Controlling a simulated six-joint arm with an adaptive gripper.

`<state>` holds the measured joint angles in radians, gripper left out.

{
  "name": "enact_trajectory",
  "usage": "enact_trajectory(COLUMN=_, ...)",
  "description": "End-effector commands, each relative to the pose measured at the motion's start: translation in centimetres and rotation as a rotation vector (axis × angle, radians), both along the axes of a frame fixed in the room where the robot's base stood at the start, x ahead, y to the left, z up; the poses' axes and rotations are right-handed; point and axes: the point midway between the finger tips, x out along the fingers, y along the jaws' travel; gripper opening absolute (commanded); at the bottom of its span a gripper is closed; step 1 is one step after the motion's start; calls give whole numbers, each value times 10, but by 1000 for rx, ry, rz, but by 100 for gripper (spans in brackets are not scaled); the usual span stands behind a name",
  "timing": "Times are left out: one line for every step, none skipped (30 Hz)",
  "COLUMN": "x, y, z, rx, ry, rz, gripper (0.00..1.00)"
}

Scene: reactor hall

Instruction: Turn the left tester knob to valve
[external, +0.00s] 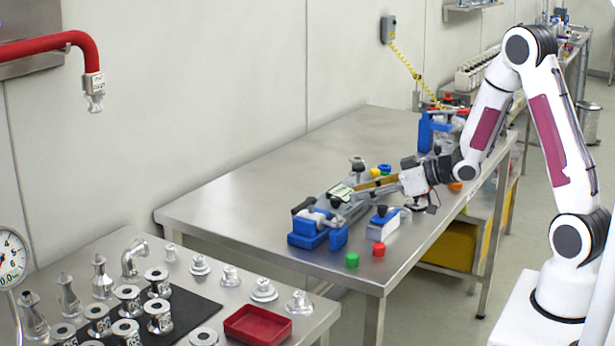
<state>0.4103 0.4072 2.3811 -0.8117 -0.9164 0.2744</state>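The tester is a grey device (346,209) with a small pale display (340,191), lying on the steel table near its front middle. Its knobs are too small to tell apart, and I cannot read their settings. My gripper (360,192) reaches in from the right, low over the tester's right part, and hides some of it. Whether its fingers touch a knob, and whether they are open or shut, does not show clearly.
A blue clamp block (307,232) stands left of the tester, and a smaller blue-and-grey one (383,222) to its right. Green (352,260) and red (378,249) caps lie in front. A blue stand (426,132) rises behind. The table's left part (240,203) is clear.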

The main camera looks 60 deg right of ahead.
Motion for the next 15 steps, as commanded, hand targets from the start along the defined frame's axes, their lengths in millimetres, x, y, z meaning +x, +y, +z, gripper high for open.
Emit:
enact_trajectory(x=5, y=2, z=-3, rx=0, ry=1, rz=2, gripper=27)
enact_trajectory(x=8, y=3, z=-4, rx=0, ry=1, rz=2, gripper=27)
enact_trajectory(x=12, y=4, z=-6, rx=0, ry=1, rz=2, gripper=27)
enact_trajectory(x=15, y=5, z=-7, rx=0, ry=2, rz=2, gripper=27)
enact_trajectory(x=18, y=5, z=-9, rx=0, ry=2, rz=2, gripper=27)
enact_trajectory(x=22, y=6, z=-10, rx=0, ry=1, rz=1, gripper=27)
enact_trajectory(x=25, y=7, z=-11, rx=0, ry=1, rz=1, gripper=27)
enact_trajectory(x=27, y=8, z=-13, rx=1, ry=2, rz=1, gripper=27)
enact_trajectory(x=31, y=9, z=-14, rx=0, ry=2, rz=2, gripper=27)
enact_trajectory(x=33, y=9, z=-15, rx=0, ry=1, rz=1, gripper=27)
enact_trajectory(x=36, y=10, z=-16, rx=0, ry=1, rz=1, gripper=27)
enact_trajectory(x=38, y=11, z=-17, rx=1, ry=1, rz=0, gripper=27)
enact_trajectory(x=40, y=11, z=-18, rx=1, ry=1, rz=0, gripper=27)
enact_trajectory(x=42, y=12, z=-19, rx=1, ry=1, rz=0, gripper=27)
enact_trajectory(x=44, y=12, z=-19, rx=1, ry=1, rz=1, gripper=27)
